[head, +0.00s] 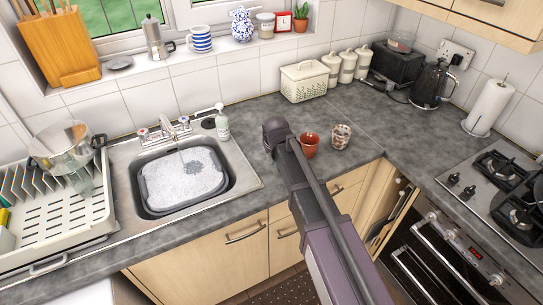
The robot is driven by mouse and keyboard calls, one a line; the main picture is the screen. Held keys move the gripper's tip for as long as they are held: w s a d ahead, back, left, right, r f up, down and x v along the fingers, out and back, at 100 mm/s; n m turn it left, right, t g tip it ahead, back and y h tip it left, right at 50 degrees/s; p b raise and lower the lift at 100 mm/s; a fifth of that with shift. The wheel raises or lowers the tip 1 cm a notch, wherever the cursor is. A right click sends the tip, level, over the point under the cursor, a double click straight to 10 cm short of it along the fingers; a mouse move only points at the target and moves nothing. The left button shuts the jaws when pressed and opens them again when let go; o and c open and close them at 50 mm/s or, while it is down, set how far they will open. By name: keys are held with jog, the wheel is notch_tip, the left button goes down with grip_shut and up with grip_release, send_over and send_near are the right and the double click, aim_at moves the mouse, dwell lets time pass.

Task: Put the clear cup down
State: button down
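My arm reaches in from the bottom of the head view to a dark joint over the counter left of a red-brown cup. My gripper and its fingertips do not show; the arm hides whatever is behind it. A small see-through cup (341,137) with brownish patches stands upright on the counter, right of the red-brown cup (310,145). A clear glass vessel (82,181) also shows at the dish rack (62,232). I cannot tell which of these is the clear cup, or whether anything is held.
The sink (148,207) holds a grey basin of suds (183,178). A soap bottle (222,127) stands behind it. A cream bin (304,82) and canisters stand along the wall; a kettle (432,85), paper roll (489,107) and hob (500,185) are right. Grey counter (375,120) is free around the cups.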

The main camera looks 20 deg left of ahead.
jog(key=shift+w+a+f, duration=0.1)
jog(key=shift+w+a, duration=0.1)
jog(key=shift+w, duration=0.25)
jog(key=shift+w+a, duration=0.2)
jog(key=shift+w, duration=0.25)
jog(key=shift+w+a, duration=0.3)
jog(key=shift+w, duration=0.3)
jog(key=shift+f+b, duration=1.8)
jog(key=shift+b, duration=0.05)
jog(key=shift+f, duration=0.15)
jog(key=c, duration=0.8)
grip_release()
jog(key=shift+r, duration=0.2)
